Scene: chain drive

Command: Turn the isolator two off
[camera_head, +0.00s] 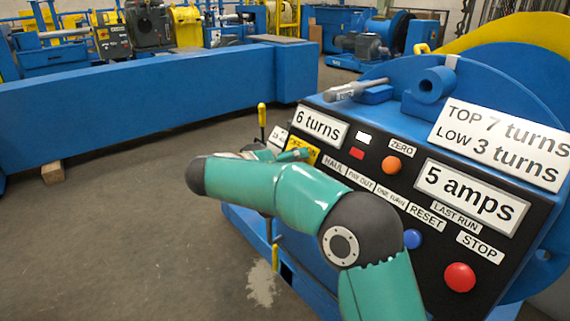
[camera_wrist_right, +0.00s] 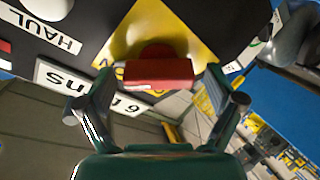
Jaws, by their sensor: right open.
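A red switch handle (camera_wrist_right: 158,73) stands out from a yellow plate (camera_wrist_right: 187,42) on the black control panel in the right wrist view. My right gripper (camera_wrist_right: 159,76) is open, with one finger on each side of the red handle; I cannot tell whether they touch it. In the head view the yellow plate (camera_head: 303,150) shows beside my right gripper (camera_head: 283,156), at the panel's left end. The red handle is hidden there by my arm. The plate's lettering is mostly covered, so I cannot read which isolator it is. My left gripper is not in view.
The panel carries an orange button (camera_head: 391,165), a blue button (camera_head: 412,239) and a red stop button (camera_head: 460,277). A "6 turns" display (camera_head: 318,127) sits above the plate. A yellow-ended lever (camera_head: 262,115) stands left of it. The floor (camera_head: 130,240) at left is clear.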

